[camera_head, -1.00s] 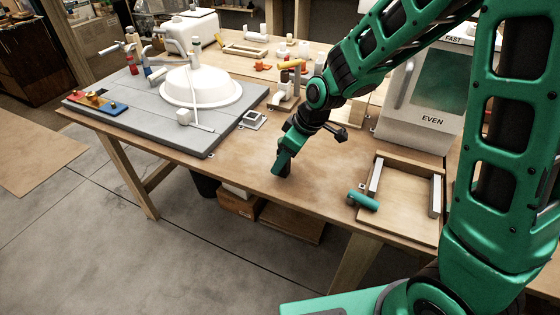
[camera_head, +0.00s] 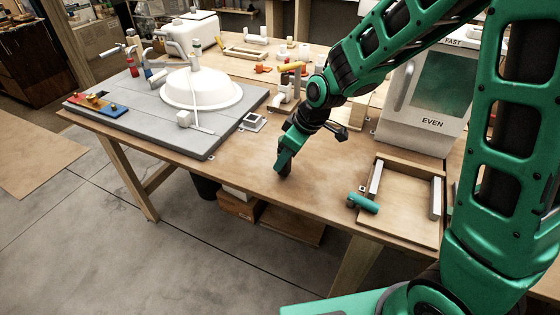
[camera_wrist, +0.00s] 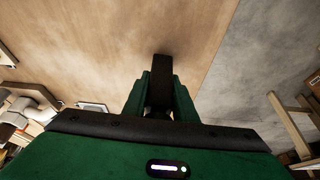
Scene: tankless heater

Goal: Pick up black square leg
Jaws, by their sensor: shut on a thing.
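The black square leg (camera_wrist: 161,82) is a dark block between the two green fingers of my gripper (camera_wrist: 160,98) in the wrist view. My gripper is shut on it. In the head view my gripper (camera_head: 285,165) points down at the front part of the wooden table (camera_head: 240,178), near its front edge. The leg is hardly visible there, a dark bit at the fingertips. I cannot tell whether its lower end touches the tabletop.
A grey board (camera_head: 140,106) with a white basin (camera_head: 201,90) lies to the left. Table around my gripper is clear.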

